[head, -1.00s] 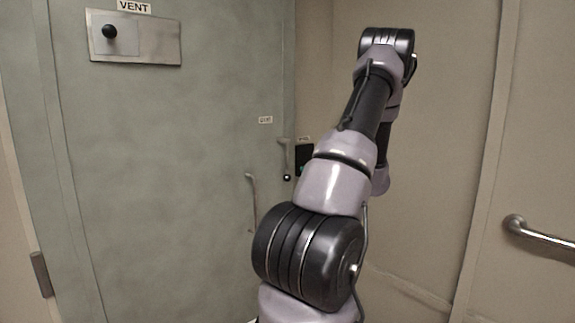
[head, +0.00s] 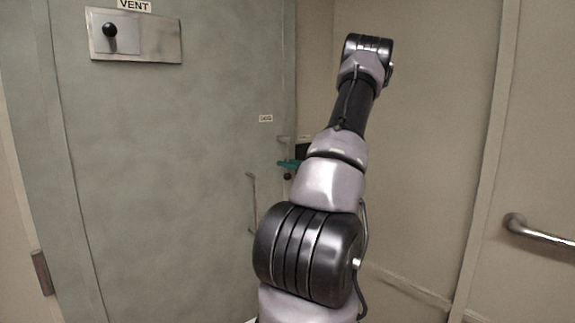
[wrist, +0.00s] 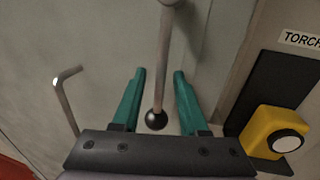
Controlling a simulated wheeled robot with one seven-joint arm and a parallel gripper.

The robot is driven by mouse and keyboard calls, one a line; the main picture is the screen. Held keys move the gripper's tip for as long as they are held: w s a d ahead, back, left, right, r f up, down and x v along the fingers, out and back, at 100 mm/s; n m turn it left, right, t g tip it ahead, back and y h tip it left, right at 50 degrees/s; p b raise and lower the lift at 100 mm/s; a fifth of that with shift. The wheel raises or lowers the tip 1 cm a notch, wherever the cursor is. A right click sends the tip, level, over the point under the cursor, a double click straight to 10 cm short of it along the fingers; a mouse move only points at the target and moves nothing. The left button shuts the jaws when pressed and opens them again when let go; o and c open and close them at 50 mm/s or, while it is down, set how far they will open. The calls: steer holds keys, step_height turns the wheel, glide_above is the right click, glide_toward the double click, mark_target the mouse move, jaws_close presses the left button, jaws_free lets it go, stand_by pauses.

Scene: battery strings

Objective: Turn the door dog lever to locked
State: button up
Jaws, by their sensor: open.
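The door dog lever (wrist: 163,60) hangs nearly straight down from its pivot in the wrist view, a pale rod with a black ball knob at its lower end. In the head view it shows small at the door's right edge, and its black knob (head: 287,176) sits just below my gripper (head: 289,163). My gripper's teal fingers (wrist: 159,80) are open, one on each side of the lever's lower rod and knob. Gaps show on both sides; contact is not visible. A small label (head: 265,118) is on the door above left of the lever, too small to read.
A bent grab handle (wrist: 66,97) is on the grey-green door (head: 170,180), left of the lever. A yellow torch (wrist: 272,135) in a black holder is close to the right of my gripper, under a TORCH label. A wall rail (head: 540,232) is far right.

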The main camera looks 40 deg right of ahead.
jaws_close()
stand_by(1.3)
